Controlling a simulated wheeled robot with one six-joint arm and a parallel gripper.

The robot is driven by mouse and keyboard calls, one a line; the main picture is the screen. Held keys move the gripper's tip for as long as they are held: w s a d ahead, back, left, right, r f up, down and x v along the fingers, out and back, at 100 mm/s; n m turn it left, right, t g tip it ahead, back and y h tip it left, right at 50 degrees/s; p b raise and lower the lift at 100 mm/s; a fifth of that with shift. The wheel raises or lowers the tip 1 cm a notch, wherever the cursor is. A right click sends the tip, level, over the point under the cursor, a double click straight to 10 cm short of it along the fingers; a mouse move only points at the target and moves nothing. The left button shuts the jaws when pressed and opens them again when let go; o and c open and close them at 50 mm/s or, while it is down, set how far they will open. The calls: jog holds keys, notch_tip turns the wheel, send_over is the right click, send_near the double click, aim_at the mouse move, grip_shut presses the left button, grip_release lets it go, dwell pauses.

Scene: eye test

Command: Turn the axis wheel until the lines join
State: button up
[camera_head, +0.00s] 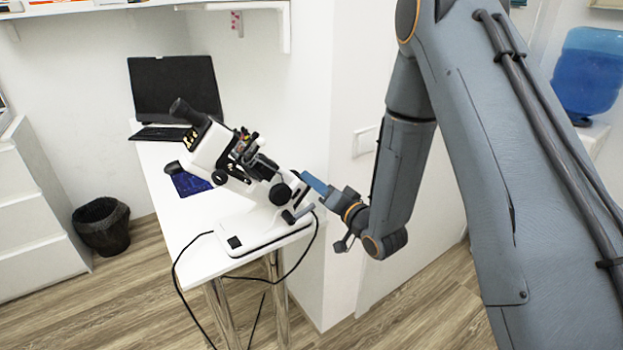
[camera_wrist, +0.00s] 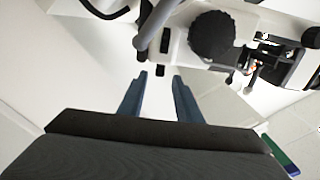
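A white and black optical instrument (camera_head: 228,165) stands tilted on its base on a white table. A round black knob (camera_head: 280,194) sits on its side facing my gripper and shows large in the wrist view (camera_wrist: 212,36). I cannot tell for sure whether this knob is the axis wheel. A grey lever (camera_wrist: 155,25) is beside it. My gripper (camera_head: 306,176) is just right of the instrument. In the wrist view its two blue fingers (camera_wrist: 160,75) are apart, with nothing between them. They look clear of the knob. The lines are not visible in either view.
The white table (camera_head: 190,222) also holds an open laptop (camera_head: 175,88) and a dark blue item (camera_head: 190,183). A black cable (camera_head: 178,282) hangs off the front edge. A wall corner (camera_head: 335,270) stands close to my gripper. A black bin (camera_head: 103,226) is on the floor.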

jog(key=shift+x, duration=0.95)
jog(key=shift+c, duration=0.4)
grip_shut()
jog(key=shift+s+f+m+t+h+b, duration=0.2)
jog(key=shift+s+m+t+h+b, duration=0.15)
jog(key=shift+t+b, duration=0.25)
jog(key=shift+o, duration=0.4)
grip_release()
